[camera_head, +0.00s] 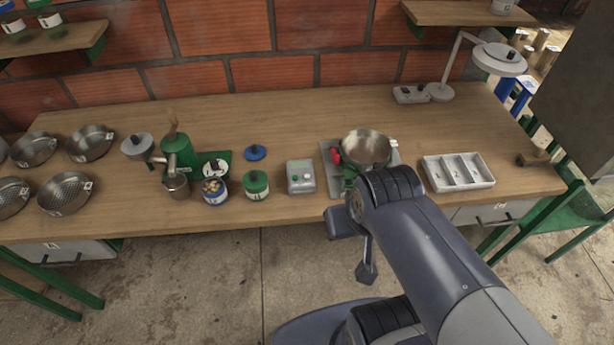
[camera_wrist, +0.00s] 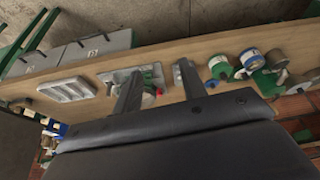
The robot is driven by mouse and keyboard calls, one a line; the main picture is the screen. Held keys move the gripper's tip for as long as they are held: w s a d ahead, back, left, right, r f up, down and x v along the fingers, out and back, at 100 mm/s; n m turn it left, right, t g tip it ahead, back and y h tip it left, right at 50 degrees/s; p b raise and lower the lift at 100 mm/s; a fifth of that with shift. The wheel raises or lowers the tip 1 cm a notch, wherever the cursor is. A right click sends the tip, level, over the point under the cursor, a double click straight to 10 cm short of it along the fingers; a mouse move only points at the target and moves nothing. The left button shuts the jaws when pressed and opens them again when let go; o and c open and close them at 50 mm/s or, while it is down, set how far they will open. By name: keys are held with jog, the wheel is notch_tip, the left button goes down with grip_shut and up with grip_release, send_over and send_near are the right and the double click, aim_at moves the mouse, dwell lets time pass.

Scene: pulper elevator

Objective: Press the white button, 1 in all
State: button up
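A small grey control box (camera_head: 301,177) stands on the workbench, left of the metal bowl. Its top carries a green button (camera_head: 294,178) and a small pale spot beside it, which looks like the white button (camera_head: 307,176). My gripper (camera_head: 352,246) is in front of the bench's front edge, right of and nearer than the box, and touches nothing that I can see. In the wrist view its two fingers (camera_wrist: 157,85) stand apart with nothing held between them. The right finger there covers part of the area where the box appears to be.
A metal bowl (camera_head: 366,148) sits on a grey plate with a red knob, close behind my gripper. A white divided tray (camera_head: 458,172) is to the right. Jars (camera_head: 256,185) and a green grinder (camera_head: 178,155) stand left of the box. Bench behind the box is clear.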

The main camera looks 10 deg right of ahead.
grip_shut()
dwell(1.0)
